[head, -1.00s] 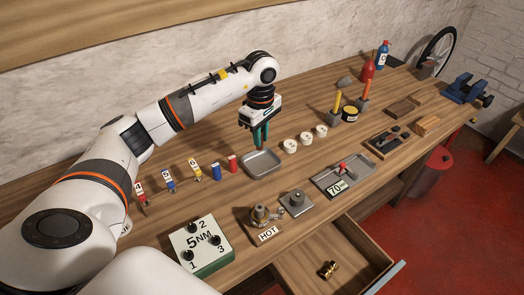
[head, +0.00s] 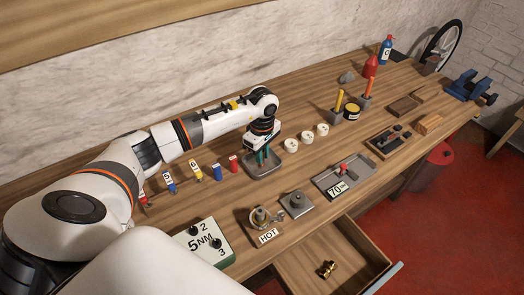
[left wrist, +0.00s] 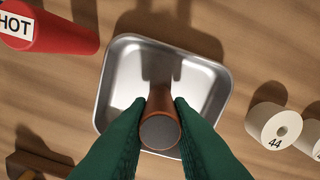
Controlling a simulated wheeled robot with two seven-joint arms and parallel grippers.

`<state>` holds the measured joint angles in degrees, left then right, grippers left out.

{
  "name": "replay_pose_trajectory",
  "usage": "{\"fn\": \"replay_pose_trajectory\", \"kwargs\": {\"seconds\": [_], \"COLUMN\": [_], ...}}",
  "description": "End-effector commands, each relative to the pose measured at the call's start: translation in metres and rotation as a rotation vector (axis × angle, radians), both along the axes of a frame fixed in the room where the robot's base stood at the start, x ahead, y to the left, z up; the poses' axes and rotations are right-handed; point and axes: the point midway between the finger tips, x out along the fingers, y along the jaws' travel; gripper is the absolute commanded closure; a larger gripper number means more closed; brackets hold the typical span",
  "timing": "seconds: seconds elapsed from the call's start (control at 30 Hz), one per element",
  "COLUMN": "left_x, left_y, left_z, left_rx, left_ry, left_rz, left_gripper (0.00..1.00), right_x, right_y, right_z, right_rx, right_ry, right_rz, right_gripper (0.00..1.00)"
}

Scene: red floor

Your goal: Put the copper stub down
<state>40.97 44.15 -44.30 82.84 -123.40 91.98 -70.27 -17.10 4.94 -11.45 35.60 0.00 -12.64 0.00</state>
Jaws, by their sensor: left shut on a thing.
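The copper stub (left wrist: 161,100) is a short copper-brown cylinder with a grey end face, seen in the left wrist view. My left gripper (left wrist: 160,118) has its green fingers shut on the stub, one on each side. Below it is a shallow metal tray (left wrist: 214,112), which also shows in the head view (head: 276,168). In the head view my left gripper (head: 262,158) reaches down over the tray, and the stub is hard to make out there. I cannot tell whether the stub touches the tray floor. My right gripper is not in view.
Red (head: 234,163) and blue (head: 217,173) labelled pieces stand left of the tray. White rings (head: 292,145) stand to its right. An open drawer (head: 345,255) holds a brass piece.

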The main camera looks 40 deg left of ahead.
Motion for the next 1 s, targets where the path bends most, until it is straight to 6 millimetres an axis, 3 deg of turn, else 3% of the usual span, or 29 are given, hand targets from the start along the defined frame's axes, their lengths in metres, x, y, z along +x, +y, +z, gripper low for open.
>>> {"fn": "replay_pose_trajectory", "kwargs": {"seconds": [0.27, 0.3, 0.4, 0.8, 1.0], "left_x": [0.001, 0.001, 0.0, 0.001, 0.002], "left_y": [0.0, 0.0, 0.0, 0.001, 0.001], "left_z": [-0.004, -0.002, -0.002, 0.004, 0.039], "left_rx": [0.001, 0.0, 0.0, 0.001, 0.001], "left_ry": [-0.002, -0.002, -0.001, -0.003, -0.008], "left_rz": [0.001, 0.001, 0.001, 0.0, 0.001], "left_gripper": [1.0, 0.77, 0.6, 0.6, 0.6], "right_x": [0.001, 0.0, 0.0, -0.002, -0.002], "right_y": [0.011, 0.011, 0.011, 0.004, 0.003], "right_z": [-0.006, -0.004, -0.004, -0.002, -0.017], "right_rx": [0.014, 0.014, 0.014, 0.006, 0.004], "right_ry": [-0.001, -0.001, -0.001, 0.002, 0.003], "right_rz": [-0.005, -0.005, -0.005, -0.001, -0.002], "right_gripper": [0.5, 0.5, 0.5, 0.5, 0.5]}}
